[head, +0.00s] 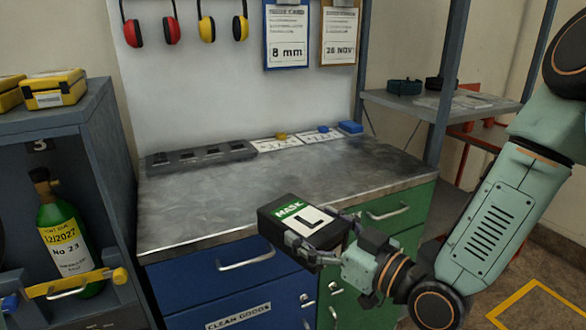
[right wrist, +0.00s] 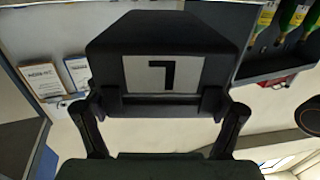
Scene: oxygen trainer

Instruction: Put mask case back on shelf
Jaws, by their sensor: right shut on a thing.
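The mask case (head: 299,222) is a dark box with a green "MASK" label and a white panel marked "L". My right gripper (head: 330,243) is shut on its right side and holds it in front of the workbench's front edge. In the right wrist view the case (right wrist: 165,62) fills the middle between the two fingers (right wrist: 162,125). A shelf (head: 440,108) stands at the back right, with dark items (head: 404,87) on its board. My left gripper is not in view.
The metal workbench (head: 230,205) has a mostly clear top, with a dark tray (head: 200,157) and blue and yellow pieces along its back. A grey cabinet (head: 95,130) at the left holds a green cylinder (head: 65,235) and yellow cases (head: 54,89).

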